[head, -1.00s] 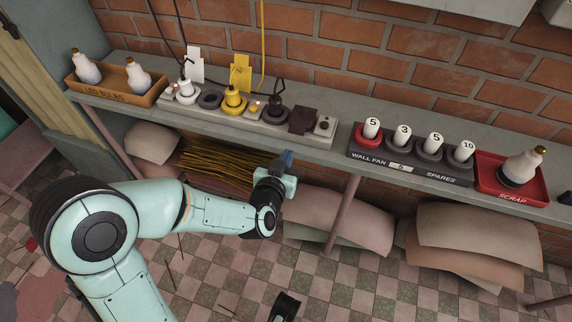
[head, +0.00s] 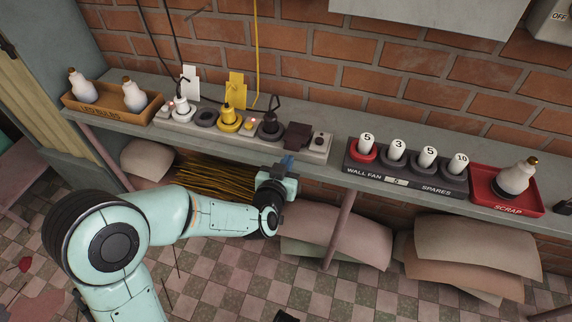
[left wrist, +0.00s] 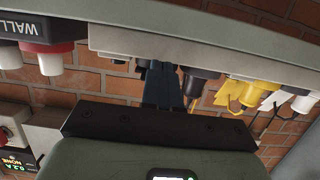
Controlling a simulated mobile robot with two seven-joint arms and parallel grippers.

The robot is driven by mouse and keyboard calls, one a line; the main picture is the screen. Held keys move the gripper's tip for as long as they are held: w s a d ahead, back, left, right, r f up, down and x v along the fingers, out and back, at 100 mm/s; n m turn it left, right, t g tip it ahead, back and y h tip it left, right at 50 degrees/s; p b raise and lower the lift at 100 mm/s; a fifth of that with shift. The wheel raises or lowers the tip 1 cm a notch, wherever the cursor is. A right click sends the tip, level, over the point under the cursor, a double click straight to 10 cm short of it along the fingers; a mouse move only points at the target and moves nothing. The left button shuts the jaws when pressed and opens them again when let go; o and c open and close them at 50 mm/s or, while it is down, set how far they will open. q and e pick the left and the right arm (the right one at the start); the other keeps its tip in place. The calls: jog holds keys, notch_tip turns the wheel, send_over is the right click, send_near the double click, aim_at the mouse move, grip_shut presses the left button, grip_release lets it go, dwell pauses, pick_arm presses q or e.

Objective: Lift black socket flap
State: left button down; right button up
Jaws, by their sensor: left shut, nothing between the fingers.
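The black socket flap (head: 298,136) is a dark plate near the right end of the grey power strip (head: 316,155) on the shelf. It leans up at a tilt, between a black plug (head: 269,128) and a small switch block. My left gripper (head: 287,160) is shut and empty, just in front of the shelf edge and below the flap in the head view, apart from it. In the left wrist view, the picture is upside down. There the shut dark fingers (left wrist: 163,85) point at the strip (left wrist: 125,42) and largely hide the flap.
A bulb tray (head: 113,110) is at left. A spares rack (head: 408,180) and red scrap tray (head: 508,205) are at right. The shelf's front edge lies close to my gripper.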

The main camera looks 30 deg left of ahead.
aim_at(290, 146)
pick_arm(q)
jog(key=shift+w+a+r, duration=0.1)
jog(key=shift+w+a, duration=0.05)
jog(key=shift+w, duration=0.45)
jog(key=shift+w+a+r, duration=0.1)
jog(key=shift+w+a, duration=0.05)
jog(key=shift+w, duration=0.45)
jog(key=shift+r+p, duration=1.55)
jog(key=shift+r, duration=0.2)
jog(key=shift+w+r, duration=0.1)
